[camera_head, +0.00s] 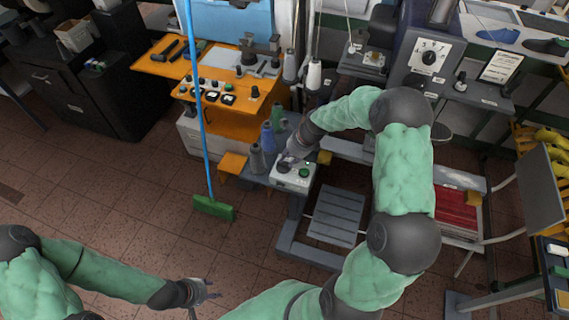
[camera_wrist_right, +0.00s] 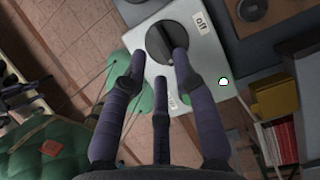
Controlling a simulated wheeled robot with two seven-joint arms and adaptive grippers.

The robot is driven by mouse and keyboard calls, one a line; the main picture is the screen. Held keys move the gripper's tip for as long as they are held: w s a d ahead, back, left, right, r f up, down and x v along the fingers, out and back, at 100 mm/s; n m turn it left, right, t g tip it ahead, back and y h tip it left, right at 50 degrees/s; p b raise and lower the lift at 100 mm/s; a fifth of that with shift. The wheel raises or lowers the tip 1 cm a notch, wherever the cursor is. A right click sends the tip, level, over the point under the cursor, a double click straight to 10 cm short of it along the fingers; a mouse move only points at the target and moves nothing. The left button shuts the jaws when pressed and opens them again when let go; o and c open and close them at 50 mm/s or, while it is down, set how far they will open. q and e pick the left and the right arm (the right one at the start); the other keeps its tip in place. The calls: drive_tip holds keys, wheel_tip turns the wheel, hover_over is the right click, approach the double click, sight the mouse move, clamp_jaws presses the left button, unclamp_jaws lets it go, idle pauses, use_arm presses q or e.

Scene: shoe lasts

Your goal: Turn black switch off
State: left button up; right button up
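The black switch (camera_wrist_right: 160,38) is a round knob with a raised bar, on a pale control box (camera_wrist_right: 203,50). An "Off" label (camera_wrist_right: 202,22) is near the box's upper right corner in the right wrist view, and a green-lettered label is lower down. In the head view the box (camera_head: 293,181) stands at the centre. My right gripper (camera_wrist_right: 159,62) is open, its fingers apart and their tips at the knob. The right finger overlaps the knob; I cannot tell whether it touches. My left gripper (camera_head: 200,292) is open and empty, low above the floor.
A green broom (camera_head: 214,208) with a blue handle stands left of the box. Thread cones (camera_head: 268,137) and an orange workbench (camera_head: 230,98) are behind it. A grey slatted platform (camera_head: 337,216) lies in front right. The tiled floor at left is clear.

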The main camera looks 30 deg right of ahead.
sight(283, 164)
drive_tip(key=shift+x, duration=2.15)
clamp_jaws()
